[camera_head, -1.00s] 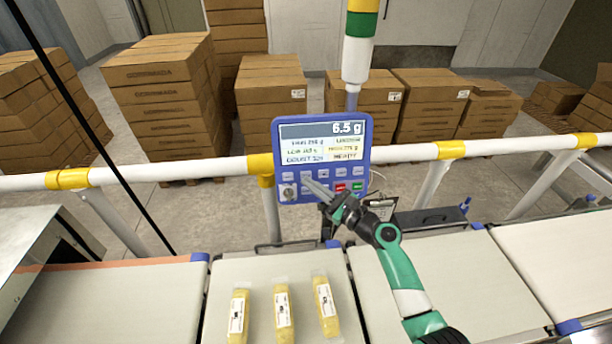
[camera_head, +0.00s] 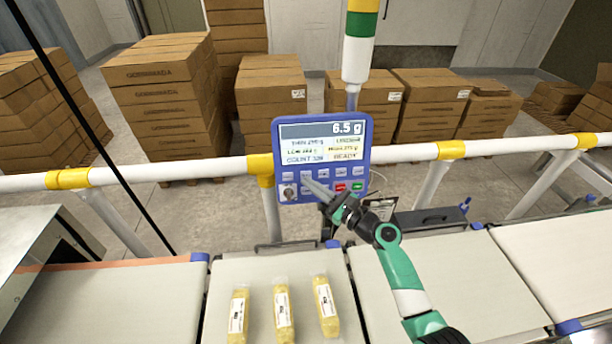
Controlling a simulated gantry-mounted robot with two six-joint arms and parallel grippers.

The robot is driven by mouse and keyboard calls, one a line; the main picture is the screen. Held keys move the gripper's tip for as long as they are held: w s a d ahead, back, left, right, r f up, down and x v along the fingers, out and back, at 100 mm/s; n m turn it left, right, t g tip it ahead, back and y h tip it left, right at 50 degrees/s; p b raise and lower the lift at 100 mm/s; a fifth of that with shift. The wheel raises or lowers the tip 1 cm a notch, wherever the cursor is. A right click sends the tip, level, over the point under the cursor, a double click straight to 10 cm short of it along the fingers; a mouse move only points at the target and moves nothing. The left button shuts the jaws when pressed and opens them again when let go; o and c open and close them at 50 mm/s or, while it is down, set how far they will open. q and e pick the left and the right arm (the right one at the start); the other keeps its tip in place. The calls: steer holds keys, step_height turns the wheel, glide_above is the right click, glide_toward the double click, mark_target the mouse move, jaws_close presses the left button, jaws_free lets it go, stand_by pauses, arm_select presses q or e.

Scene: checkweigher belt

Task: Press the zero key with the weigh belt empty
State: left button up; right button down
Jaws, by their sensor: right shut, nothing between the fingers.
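The blue control panel (camera_head: 371,150) stands upright behind the belts. Its screen (camera_head: 322,143) reads 6.5 g, with smaller lines below including COUNT and READY. Rows of small keys lie under the screen, with a red key (camera_head: 340,187) and a green key (camera_head: 357,184) at the right. My right gripper (camera_head: 308,182) is shut and empty, its tips at the keys left of centre; I cannot tell whether they touch, and they hide part of the keys. The zero key's label is too small to read. The middle belt (camera_head: 228,277) carries three yellow packs (camera_head: 282,312). My left gripper is not in view.
A white rail with yellow joints (camera_head: 452,150) runs behind the belts. A signal tower (camera_head: 358,50) rises behind the panel. Stacked cartons (camera_head: 160,90) stand beyond. The right belt (camera_head: 560,262) is clear.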

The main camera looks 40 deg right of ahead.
steer(key=shift+f, duration=0.1)
steer(key=shift+w+d+b, duration=0.25)
steer(key=shift+w+b, duration=0.1)
steer(key=shift+w+d+f+b, duration=0.2)
steer(key=shift+w+d+b, duration=0.05)
steer(key=shift+b, duration=0.2)
stand_by(0.4)
stand_by(0.4)
steer(key=shift+s+a+r+p, duration=0.3)
steer(key=shift+s+a+p, duration=0.25)
steer(key=shift+p, duration=0.45)
steer(key=shift+d, duration=0.1)
